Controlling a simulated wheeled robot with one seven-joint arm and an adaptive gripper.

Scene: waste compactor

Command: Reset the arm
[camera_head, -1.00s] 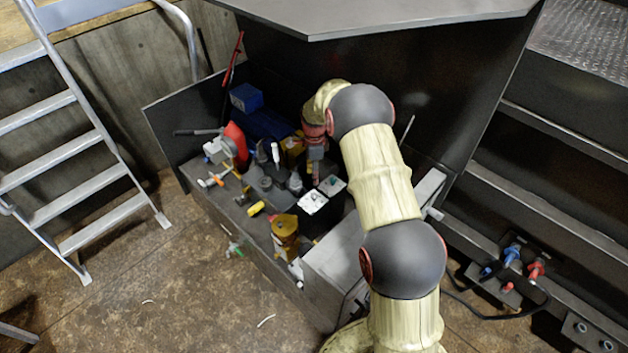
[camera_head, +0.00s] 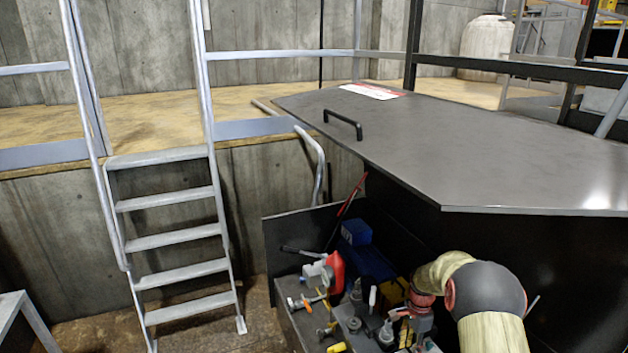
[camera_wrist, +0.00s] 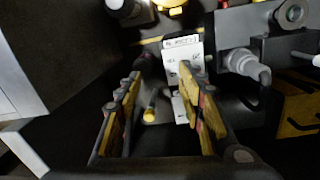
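My arm shows at the lower right of the head view, its gold and dark links bent down over the cluttered box (camera_head: 290,318). The gripper end is small there, among the parts, and its fingers cannot be made out. In the wrist view my gripper (camera_wrist: 160,76) is open, with its two yellow-and-dark fingers apart. Nothing is held between them. A white block with print (camera_wrist: 182,56) lies beyond the fingertips, and a small yellow-tipped item (camera_wrist: 149,115) shows in the gap.
A large dark lid with a handle (camera_head: 343,124) spans above and behind my arm. Below it are a red-and-white part (camera_head: 333,272) and a blue box (camera_head: 356,232). A metal ladder (camera_head: 180,240) stands at left before a concrete wall; some floor beside it is clear.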

